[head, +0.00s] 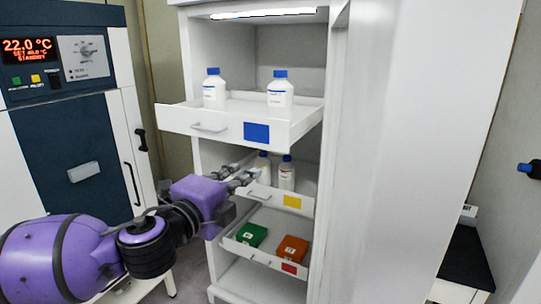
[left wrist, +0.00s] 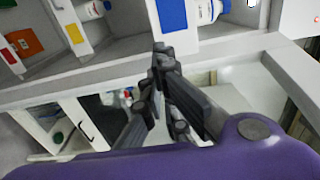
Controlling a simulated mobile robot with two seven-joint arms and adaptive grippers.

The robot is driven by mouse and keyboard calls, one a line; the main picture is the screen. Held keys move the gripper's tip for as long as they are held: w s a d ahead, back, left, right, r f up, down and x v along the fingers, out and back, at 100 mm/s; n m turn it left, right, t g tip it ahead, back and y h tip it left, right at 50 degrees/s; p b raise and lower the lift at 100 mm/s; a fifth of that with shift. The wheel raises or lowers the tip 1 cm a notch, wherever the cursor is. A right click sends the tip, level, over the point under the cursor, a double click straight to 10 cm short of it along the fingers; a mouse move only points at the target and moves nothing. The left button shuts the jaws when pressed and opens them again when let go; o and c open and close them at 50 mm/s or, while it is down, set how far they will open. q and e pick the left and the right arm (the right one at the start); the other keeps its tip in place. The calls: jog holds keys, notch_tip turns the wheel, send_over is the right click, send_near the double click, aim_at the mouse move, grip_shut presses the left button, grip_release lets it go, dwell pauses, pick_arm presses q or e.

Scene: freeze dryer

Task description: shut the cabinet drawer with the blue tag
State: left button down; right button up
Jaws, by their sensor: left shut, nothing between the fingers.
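The blue-tag drawer (head: 203,122) is the top drawer of the white cabinet and is pulled out. Its blue tag (head: 257,132) is right of a small bar handle (head: 209,128). Two white bottles with blue caps (head: 214,90) (head: 280,90) stand upright in it. My left gripper (head: 245,177) is shut and empty, below this drawer and by the yellow-tag drawer. In the left wrist view the shut fingers (left wrist: 160,50) appear just below the blue tag (left wrist: 171,14); I cannot tell whether they touch anything. My right gripper is out of view.
The yellow-tag drawer (head: 266,194) below holds bottles and is partly hidden by my arm. The red-tag drawer (head: 288,267) at the bottom is out, holding a green box (head: 252,235) and an orange box (head: 292,249). A dark-fronted machine (head: 70,150) stands at left.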

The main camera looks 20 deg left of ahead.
aim_at(276, 149)
pick_arm(q)
jog(key=w, duration=0.9)
jog(key=w+d, duration=0.1)
jog(key=w, duration=0.3)
jog(key=shift+w, duration=0.45)
jog(key=shift+w, duration=0.1)
